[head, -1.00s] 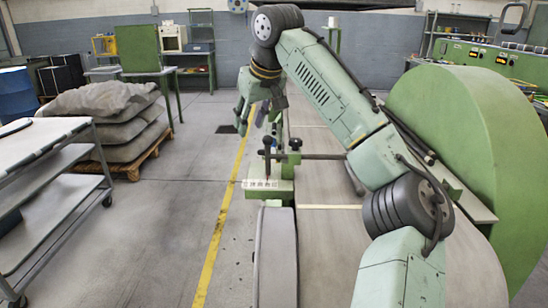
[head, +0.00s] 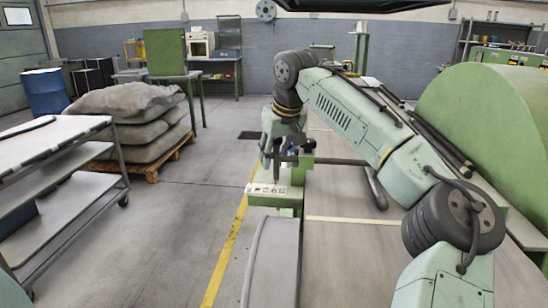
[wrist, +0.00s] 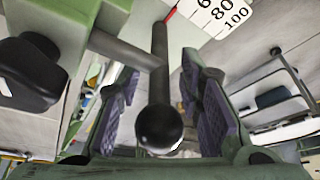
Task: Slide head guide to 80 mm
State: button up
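The head guide's dark rod ends in a black ball knob (wrist: 160,127) in the wrist view. My gripper (wrist: 162,105) is open, with a purple-padded finger on each side of the knob and gaps visible on both sides. The white number scale (wrist: 215,18) shows 80 and 100, with another number cut off by the frame edge. A red pointer (wrist: 171,13) shows at its left edge; its exact reading cannot be told. In the head view my gripper (head: 272,165) points down just above the scale (head: 266,189) and hides the knob. The scale lies on a green block (head: 275,200).
A black knob (wrist: 30,72) on a green bracket stands at the left in the wrist view. A horizontal rod (head: 340,161) runs right from the guide. A large green drum (head: 485,120) stands at the right.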

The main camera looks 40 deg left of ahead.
jog(key=shift+w+a+f, duration=0.1)
jog(key=shift+a+f, duration=0.15)
jog(key=shift+f, duration=0.4)
jog(key=shift+c, duration=0.5)
grip_shut()
